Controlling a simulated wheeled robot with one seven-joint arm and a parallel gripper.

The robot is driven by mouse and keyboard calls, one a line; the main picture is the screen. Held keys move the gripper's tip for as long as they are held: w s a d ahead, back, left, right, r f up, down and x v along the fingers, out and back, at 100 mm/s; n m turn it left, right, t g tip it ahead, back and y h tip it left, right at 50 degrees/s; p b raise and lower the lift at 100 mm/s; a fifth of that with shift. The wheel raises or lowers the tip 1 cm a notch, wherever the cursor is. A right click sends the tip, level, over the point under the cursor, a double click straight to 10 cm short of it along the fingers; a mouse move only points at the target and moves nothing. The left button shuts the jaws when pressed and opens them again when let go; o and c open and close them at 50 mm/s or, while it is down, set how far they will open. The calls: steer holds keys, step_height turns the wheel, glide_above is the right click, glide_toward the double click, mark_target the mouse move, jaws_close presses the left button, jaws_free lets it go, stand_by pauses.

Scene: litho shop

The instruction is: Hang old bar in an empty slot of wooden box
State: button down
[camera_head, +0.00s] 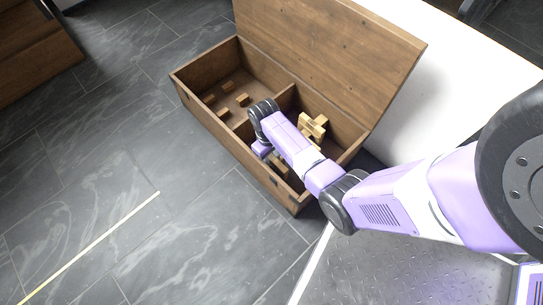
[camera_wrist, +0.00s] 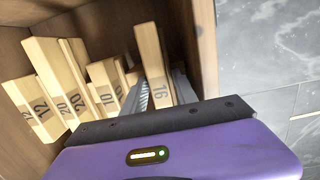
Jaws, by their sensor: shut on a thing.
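The open wooden box (camera_head: 237,145) stands on the floor with its lid (camera_head: 330,45) raised. A divider splits it into two compartments. In the head view my arm hides the fingertips and the held bar. Whether the held bar touches the box cannot be told.
The left compartment holds several small wooden blocks (camera_head: 226,113) on its floor, with bare space between them. Pale bars (camera_head: 313,128) show in the right compartment. A white surface (camera_head: 425,90) lies behind the lid. Grey tiled floor (camera_head: 110,150) is clear at left.

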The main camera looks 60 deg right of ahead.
steer(key=c, duration=0.9)
jaws_free()
steer(key=r+p, duration=0.1)
steer(key=r, duration=0.1)
steer(key=r+p, duration=0.2)
steer(key=r, duration=0.1)
steer(key=w+r+p, duration=0.1)
steer(key=r, duration=0.2)
steer(key=shift+d+p, duration=0.15)
steer(key=shift+p, duration=0.2)
steer(key=shift+f, duration=0.1)
